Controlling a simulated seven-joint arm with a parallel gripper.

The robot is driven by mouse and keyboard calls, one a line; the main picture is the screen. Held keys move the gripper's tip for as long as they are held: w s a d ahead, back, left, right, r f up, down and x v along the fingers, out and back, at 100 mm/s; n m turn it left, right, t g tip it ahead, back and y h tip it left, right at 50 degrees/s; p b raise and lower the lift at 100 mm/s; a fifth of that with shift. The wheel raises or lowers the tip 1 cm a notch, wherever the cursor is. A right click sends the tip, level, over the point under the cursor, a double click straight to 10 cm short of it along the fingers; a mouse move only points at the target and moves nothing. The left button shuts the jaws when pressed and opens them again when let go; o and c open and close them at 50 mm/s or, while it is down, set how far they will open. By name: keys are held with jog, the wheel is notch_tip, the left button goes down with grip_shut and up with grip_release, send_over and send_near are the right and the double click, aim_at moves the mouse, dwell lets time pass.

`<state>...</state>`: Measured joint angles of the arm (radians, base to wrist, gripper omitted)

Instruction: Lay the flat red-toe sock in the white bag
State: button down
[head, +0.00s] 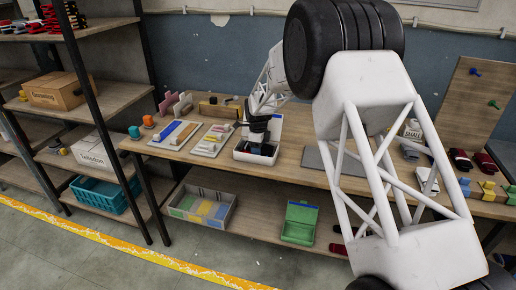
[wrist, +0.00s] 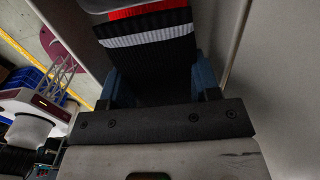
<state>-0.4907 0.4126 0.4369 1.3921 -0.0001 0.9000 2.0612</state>
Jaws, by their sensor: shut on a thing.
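My gripper (head: 260,148) reaches down into an open white box-like container (head: 254,159) on the bench. In the wrist view it is shut on a black sock (wrist: 150,55) with a white stripe and red at the far end. The sock lies between the blue fingers (wrist: 204,75), and its lower part is hidden by the gripper body. Pale walls (wrist: 292,80) rise close on the right in the wrist view. A small white bag marked SMALL (head: 412,128) stands at the back right of the bench, partly behind my arm.
Boards with coloured blocks (head: 176,134) lie left of the white container. A grey mat (head: 320,158) lies to its right. Dark red-toed socks (head: 461,158) lie farther right. A grey bin (head: 200,208) and green box (head: 300,222) sit on the lower shelf.

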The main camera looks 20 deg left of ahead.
jog(key=shift+f, duration=0.55)
jog(key=shift+c, duration=1.3)
grip_release()
jog(key=shift+c, duration=0.4)
jog(key=shift+r, duration=3.5)
